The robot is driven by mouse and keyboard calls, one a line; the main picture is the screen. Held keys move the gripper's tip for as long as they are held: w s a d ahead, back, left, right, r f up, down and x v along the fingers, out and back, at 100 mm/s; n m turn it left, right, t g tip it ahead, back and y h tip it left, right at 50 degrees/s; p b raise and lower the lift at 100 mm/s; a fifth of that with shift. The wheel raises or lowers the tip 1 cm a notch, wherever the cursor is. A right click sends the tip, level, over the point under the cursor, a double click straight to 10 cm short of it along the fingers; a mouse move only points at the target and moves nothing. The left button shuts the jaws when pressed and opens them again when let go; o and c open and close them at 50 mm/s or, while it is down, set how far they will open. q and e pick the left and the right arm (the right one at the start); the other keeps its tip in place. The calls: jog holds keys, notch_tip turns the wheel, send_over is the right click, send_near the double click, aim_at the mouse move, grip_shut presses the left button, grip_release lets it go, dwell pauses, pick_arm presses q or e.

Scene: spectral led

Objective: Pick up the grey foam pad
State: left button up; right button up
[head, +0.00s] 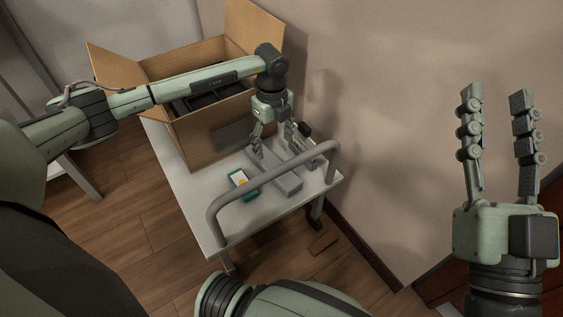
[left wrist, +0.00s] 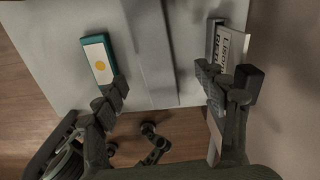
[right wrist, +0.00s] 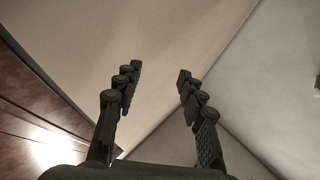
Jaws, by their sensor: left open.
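The grey foam pad (head: 287,183) appears as a long, flat grey block on the white cart top (head: 213,228). In the left wrist view the pad (left wrist: 151,50) runs lengthwise between the fingers, apart from both. My left gripper (head: 272,146) is open above the pad's far part, fingers pointing down; it also shows in the left wrist view (left wrist: 165,88). Its fingers partly hide the pad in the head view. My right gripper (head: 496,98) is open and empty, raised at the right near the wall, far from the pad; its fingers show in the right wrist view (right wrist: 160,75).
A small teal-edged box with a yellow dot (head: 241,182) lies left of the pad. A labelled grey box (left wrist: 229,45) stands right of it, close to my left gripper's finger. An open cardboard box (head: 207,140) stands behind. A grey rail (head: 270,172) crosses the cart's front.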

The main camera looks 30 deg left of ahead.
aim_at(272, 162)
pick_arm(q)
jog(key=f, duration=0.2)
jog(key=f+b, duration=0.1)
jog(key=f, duration=0.4)
jog(key=shift+s+a, duration=0.3)
jog(key=shift+s, duration=0.1)
jog(key=shift+f, duration=0.25)
pick_arm(e)
jog(key=s+r+t, duration=0.1)
jog(key=s+d+r+t, duration=0.1)
jog(key=shift+d+r+t+y, duration=0.1)
jog(key=shift+r+t+y, duration=0.2)
jog(key=shift+r+t, duration=0.1)
pick_arm(q)
jog(key=c, duration=1)
jog(key=shift+r, duration=0.1)
jog(key=shift+c, duration=0.2)
